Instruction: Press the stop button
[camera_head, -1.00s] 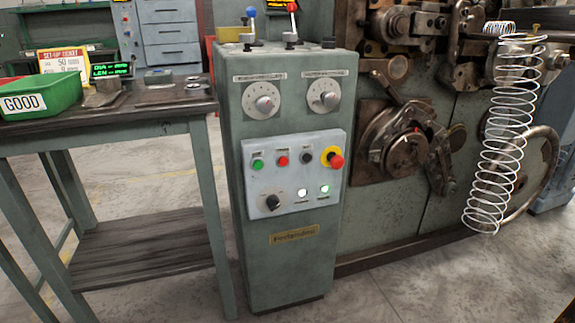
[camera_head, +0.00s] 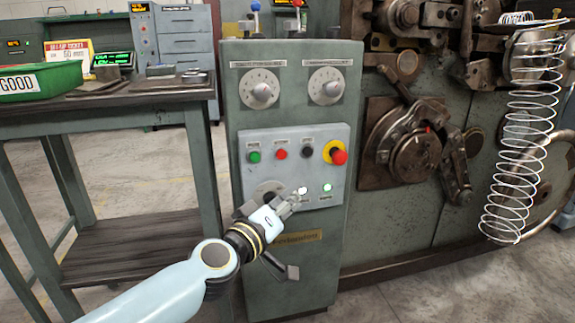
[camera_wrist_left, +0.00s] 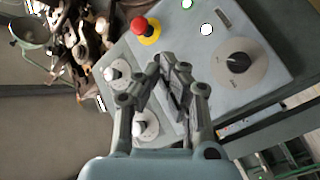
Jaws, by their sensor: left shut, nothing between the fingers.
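The light grey button panel (camera_head: 310,140) sits on the front of the green-grey cabinet. A small red button (camera_head: 281,154) is in its upper row, between a green button (camera_head: 254,157) and a black button (camera_head: 307,152). A larger red mushroom button (camera_head: 338,154) on a yellow collar is at the row's right end; it also shows in the left wrist view (camera_wrist_left: 146,28). My left gripper (camera_head: 294,199) is shut and empty in front of the panel's lower part, below the small red button. In the left wrist view, the fingers (camera_wrist_left: 168,66) hide the panel's middle, and I cannot make out the small red button there.
A black selector knob (camera_wrist_left: 238,62) is beside the lit lamps, of which a green-white one (camera_head: 327,188) shows. Two dials (camera_head: 259,88) are above the panel. A workbench with a green bin (camera_head: 45,80) stands left. Machinery and a wire coil (camera_head: 522,140) are right.

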